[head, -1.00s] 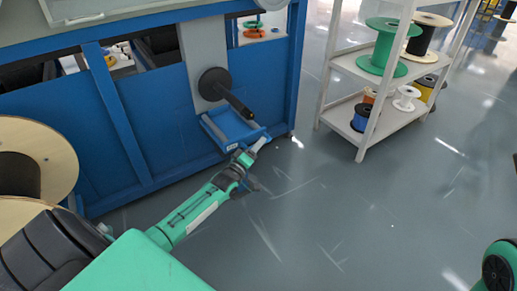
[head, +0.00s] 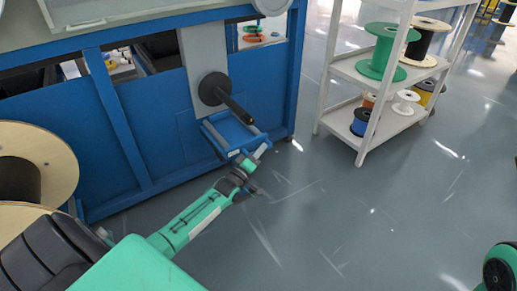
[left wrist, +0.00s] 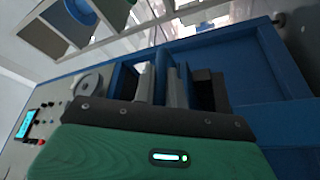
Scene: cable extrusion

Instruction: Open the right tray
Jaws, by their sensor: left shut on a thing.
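The right tray (head: 212,138) is a blue tray low on the front of the blue machine, below a black spindle. It juts out from the blue panel. My left gripper (head: 260,150) is at the tray's outer edge near its right corner and is shut on it. In the left wrist view, the two grey fingers (left wrist: 161,86) stand on either side of a blue wall of the tray (left wrist: 168,62). The exact contact is partly hidden by the gripper body. My right gripper is not in view.
The black spindle (head: 234,108) sticks out above the tray. A white shelf (head: 377,125) with several cable spools stands at the right. A large wooden reel (head: 52,150) is at the left. The grey floor (head: 330,215) in front of the machine is clear.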

